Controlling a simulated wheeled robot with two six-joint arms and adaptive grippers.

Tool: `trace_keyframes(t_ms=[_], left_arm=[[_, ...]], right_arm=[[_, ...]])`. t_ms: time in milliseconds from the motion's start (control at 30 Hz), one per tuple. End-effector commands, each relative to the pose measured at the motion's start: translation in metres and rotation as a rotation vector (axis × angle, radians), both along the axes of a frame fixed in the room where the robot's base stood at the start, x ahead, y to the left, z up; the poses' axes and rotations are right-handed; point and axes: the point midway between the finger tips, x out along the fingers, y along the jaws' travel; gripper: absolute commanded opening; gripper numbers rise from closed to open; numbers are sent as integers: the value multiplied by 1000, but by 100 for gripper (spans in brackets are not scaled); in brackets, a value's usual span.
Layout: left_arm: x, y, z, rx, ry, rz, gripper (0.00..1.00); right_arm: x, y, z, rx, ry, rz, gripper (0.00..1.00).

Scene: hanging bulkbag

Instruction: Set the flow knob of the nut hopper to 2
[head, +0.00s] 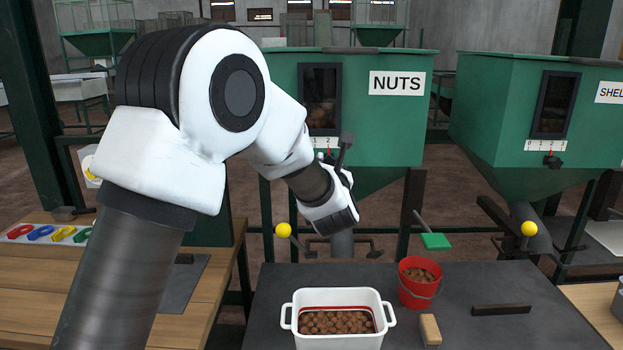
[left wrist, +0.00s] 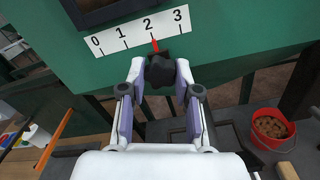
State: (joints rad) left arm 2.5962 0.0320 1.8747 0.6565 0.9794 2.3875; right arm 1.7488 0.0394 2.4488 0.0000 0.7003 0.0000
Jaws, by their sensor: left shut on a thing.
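The green nut hopper (head: 395,115) with its NUTS sign stands behind the bench in the head view. Its white scale (left wrist: 136,30) reads 0 to 3 in the left wrist view. The black flow knob (left wrist: 160,77) sits below the scale, and its red pointer (left wrist: 155,45) is at the 2 mark. My left gripper (left wrist: 160,68) is shut on the flow knob, one finger on each side. In the head view my left wrist hides the knob and fingers, while the red pointer (head: 328,151) shows just under the scale. My right gripper is not in view.
A yellow-ended lever (head: 283,230) sticks out below the hopper. On the dark bench are a white tub (head: 337,341) of nuts, a red bucket (head: 413,295) of nuts and a wooden block (head: 430,329). The shell hopper (head: 490,110) stands to the right.

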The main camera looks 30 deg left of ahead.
Motion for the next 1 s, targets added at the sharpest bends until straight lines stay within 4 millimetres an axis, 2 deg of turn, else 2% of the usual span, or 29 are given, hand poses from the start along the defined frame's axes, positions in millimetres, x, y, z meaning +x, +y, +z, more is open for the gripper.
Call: trace_keyframes(t_ms=[267, 300, 367, 667, 767, 867, 1000], left_arm=[[1, -1, 2, -2, -2, 1, 0], [1, -1, 2, -2, -2, 1, 38], [1, -1, 2, -2, -2, 1, 57], [0, -1, 1, -2, -1, 1, 57], [-5, -6, 2, -1, 0, 0, 57], [-20, -15, 2, 1, 1, 0, 57], [-51, -34, 2, 4, 1, 0, 57]], right_arm=[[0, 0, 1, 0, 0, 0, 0], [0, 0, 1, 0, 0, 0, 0], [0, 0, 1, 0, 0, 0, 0], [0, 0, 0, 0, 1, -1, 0], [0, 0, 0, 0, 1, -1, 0], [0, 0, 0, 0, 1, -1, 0], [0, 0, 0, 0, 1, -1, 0]])
